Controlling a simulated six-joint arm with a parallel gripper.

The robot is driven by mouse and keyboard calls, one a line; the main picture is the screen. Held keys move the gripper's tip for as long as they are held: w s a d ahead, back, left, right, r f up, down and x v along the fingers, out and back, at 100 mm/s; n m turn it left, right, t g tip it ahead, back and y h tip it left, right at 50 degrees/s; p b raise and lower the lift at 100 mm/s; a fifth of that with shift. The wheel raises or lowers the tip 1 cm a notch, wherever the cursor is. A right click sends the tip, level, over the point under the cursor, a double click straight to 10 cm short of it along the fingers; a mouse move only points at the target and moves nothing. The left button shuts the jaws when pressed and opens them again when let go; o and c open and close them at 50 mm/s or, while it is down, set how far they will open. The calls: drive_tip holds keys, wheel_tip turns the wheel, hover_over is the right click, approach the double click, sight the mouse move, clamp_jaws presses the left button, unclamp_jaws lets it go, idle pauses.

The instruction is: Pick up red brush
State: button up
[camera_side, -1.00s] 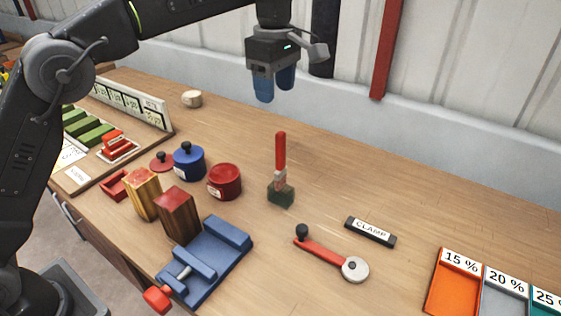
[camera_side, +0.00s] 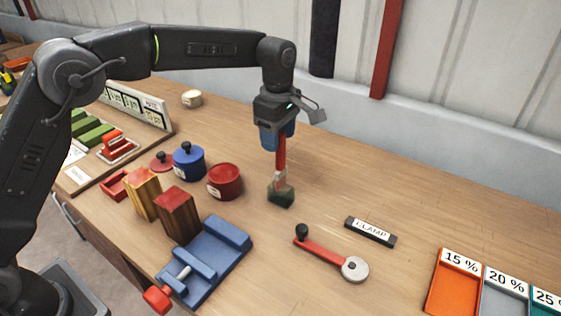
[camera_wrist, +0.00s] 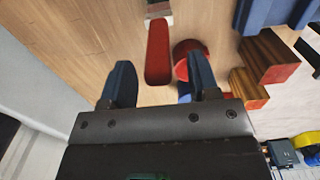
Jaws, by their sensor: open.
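The red brush (camera_side: 281,155) stands upright on the table, its red handle up and its dark green block of bristles down. My gripper (camera_side: 277,148) is directly over it, fingers pointing down, with the top of the handle at the level of the blue fingertips. In the wrist view the brush handle (camera_wrist: 158,52) shows just ahead of and between the two open fingers (camera_wrist: 160,80). The fingers are apart, and no grip on the handle shows. In the side view the fingers partly hide the handle's top.
Left of the brush stand a red pot (camera_side: 225,182), a blue pot (camera_side: 189,162) and two wooden blocks (camera_side: 178,217). A blue vise (camera_side: 212,262) lies in front. A red lever (camera_side: 325,252) and a CLAMP label (camera_side: 370,232) lie to the right. The table behind the brush is clear.

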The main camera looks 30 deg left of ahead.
sight(281, 162)
drive_tip(key=shift+f, duration=1.2)
clamp_jaws()
